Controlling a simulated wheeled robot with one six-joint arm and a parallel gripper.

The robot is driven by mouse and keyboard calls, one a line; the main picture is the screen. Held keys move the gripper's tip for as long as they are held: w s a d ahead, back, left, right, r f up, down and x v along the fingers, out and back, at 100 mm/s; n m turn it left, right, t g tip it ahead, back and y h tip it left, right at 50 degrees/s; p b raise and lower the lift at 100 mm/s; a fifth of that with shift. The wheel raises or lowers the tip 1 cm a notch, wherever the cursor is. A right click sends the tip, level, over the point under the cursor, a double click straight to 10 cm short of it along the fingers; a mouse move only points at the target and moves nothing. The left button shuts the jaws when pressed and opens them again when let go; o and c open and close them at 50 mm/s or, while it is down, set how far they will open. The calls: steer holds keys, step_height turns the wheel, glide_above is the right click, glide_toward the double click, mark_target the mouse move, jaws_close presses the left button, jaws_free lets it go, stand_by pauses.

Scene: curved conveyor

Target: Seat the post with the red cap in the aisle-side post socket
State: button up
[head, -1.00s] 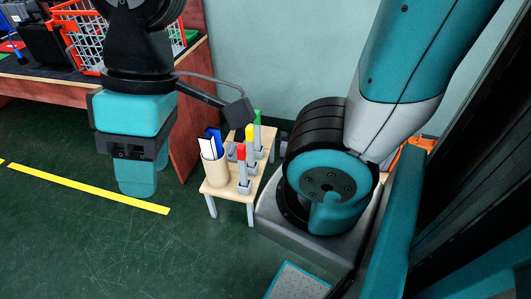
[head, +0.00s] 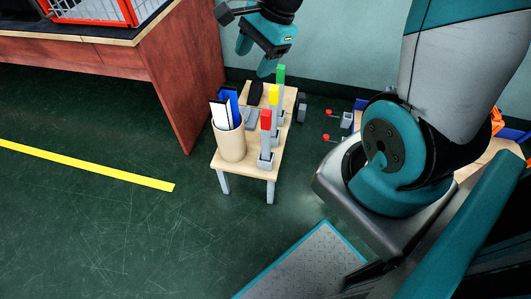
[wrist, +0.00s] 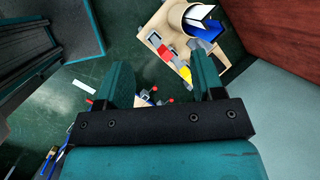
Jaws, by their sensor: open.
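The post with the red cap (head: 266,120) stands upright in a grey base at the near end of a small wooden stand (head: 230,166). Posts with a yellow cap (head: 274,95) and a green cap (head: 281,76) stand behind it. In the wrist view the red cap (wrist: 165,52) shows above and between my fingers, from overhead. My gripper (head: 256,60) is open and empty, above the far end of the stand, apart from the posts. It also shows in the wrist view (wrist: 162,66). I cannot identify the aisle-side post socket in either view.
A beige cup (head: 231,143) with blue and white items stands left of the red-capped post. Two red-knobbed parts (head: 327,124) are to the right. A wooden bench (head: 178,75) is at left. The green floor is clear around the yellow line (head: 90,165).

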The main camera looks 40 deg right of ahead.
mark_target(267, 112)
steer(key=w+d+f+m+t+h+b, duration=0.1)
steer(key=d+f+m+b, duration=0.3)
steer(key=d+f+m, duration=0.8)
steer(key=shift+n, duration=0.3)
steer(key=b+x, duration=0.1)
steer(key=x, duration=0.3)
steer(key=b+x, duration=0.1)
steer(key=x, duration=0.3)
steer(key=b+x, duration=0.1)
steer(key=x, duration=0.3)
steer(key=shift+a, duration=0.4)
steer(key=shift+d+b+x, duration=0.15)
steer(key=shift+b+x, duration=0.5)
steer(key=shift+x, duration=0.9)
steer(key=shift+d+b+x, duration=0.2)
steer(key=shift+b+x, duration=0.45)
steer(key=shift+x, duration=0.95)
jaws_close()
